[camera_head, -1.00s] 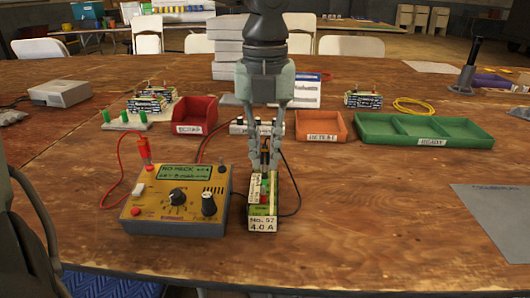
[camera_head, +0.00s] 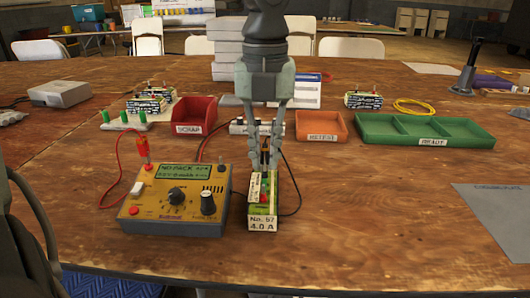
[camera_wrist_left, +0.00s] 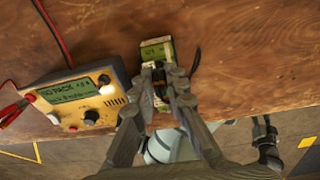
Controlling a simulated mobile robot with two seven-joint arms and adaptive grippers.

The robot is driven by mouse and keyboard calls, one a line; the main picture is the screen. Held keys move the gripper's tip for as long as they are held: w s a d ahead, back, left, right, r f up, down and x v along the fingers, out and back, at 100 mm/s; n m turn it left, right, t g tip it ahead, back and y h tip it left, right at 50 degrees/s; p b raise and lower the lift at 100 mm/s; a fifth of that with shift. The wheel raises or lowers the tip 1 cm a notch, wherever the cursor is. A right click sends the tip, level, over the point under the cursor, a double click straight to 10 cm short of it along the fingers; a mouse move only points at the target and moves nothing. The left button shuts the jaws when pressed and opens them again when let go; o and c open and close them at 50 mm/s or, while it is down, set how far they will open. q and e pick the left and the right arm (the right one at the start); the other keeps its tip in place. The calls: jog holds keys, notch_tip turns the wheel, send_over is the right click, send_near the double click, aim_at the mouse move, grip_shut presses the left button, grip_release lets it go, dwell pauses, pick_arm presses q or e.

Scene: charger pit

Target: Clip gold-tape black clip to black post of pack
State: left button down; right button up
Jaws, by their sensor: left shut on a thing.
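The pack (camera_head: 262,222), labelled "No. 57 4.0 A", lies on the table right of the yellow charger (camera_head: 172,212). It also shows in the left wrist view (camera_wrist_left: 156,50). My left gripper (camera_head: 265,165) points down over the pack's far end, its fingers shut on the dark clip (camera_head: 265,157). The clip also shows between the fingers in the left wrist view (camera_wrist_left: 159,85). A black lead runs from it on the right. A red spot (camera_head: 264,197) shows on the pack. The fingers hide the black post, so I cannot tell whether the clip touches it.
A red clip (camera_head: 142,149) stands at the charger's back left corner, with a red lead. The charger display reads "NO PACK". Behind are a red scrap bin (camera_head: 195,112), an orange retest bin (camera_head: 321,125) and a green ready tray (camera_head: 425,131).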

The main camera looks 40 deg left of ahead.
aim_at(265, 145)
dwell(0.4)
pick_arm(q)
jog(key=c, duration=1.5)
grip_release()
jog(key=shift+o, duration=0.3)
jog(key=shift+o, duration=0.9)
jog(key=shift+r, duration=0.1)
jog(key=shift+r+p, duration=2)
jog(key=shift+r, duration=1.65)
